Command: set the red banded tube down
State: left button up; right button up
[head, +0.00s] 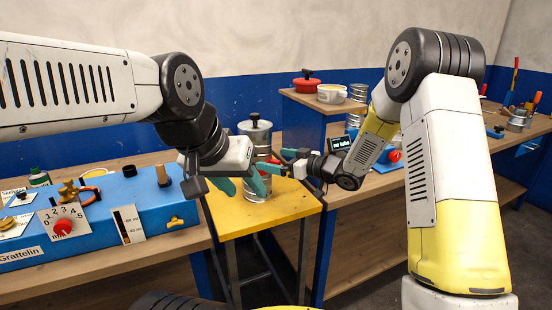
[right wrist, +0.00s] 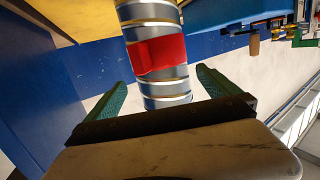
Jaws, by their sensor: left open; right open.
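The red banded tube (right wrist: 158,52) is silver with thin bands and a wide red band; it shows between the spread teal fingers of my right gripper (right wrist: 162,82) in the right wrist view. In the head view a silver ribbed tube (head: 257,142) with a black knob on top stands upright over the yellow stand (head: 222,221), its middle partly hidden by my grippers. My left gripper (head: 243,186) is open at its lower part. My right gripper (head: 273,162) is open beside its middle, from the right. Whether any finger touches it I cannot tell.
A blue box (head: 95,215) with a dial and a gauge lies on the left bench. Tools stand on the right bench. Both arms crowd the space above the stand.

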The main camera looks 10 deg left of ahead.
jog(key=s+d+r+m+t+h, duration=0.2)
jog(key=d+r+h, duration=0.2)
jog(key=d, duration=0.4)
jog(key=s+d+r+m+t+h, duration=0.1)
jog(key=s+d+r+m+h, duration=0.2)
jog(key=d, duration=0.5)
jog(key=d+r+m+t+h, duration=0.2)
jog(key=d+r+h, duration=0.25)
jog(key=d, duration=0.35)
jog(key=s+d+m+g, duration=0.1)
jog(key=s+m+g, duration=0.1)
jog(key=s, duration=1.1)
jog(key=s+d+f+m+g, duration=0.1)
jog(key=s+g, duration=0.3)
jog(key=s, duration=1)
jog(key=shift+d+m+h, duration=0.35)
jog(key=shift+d+m, duration=0.25)
jog(key=shift+m, duration=0.3)
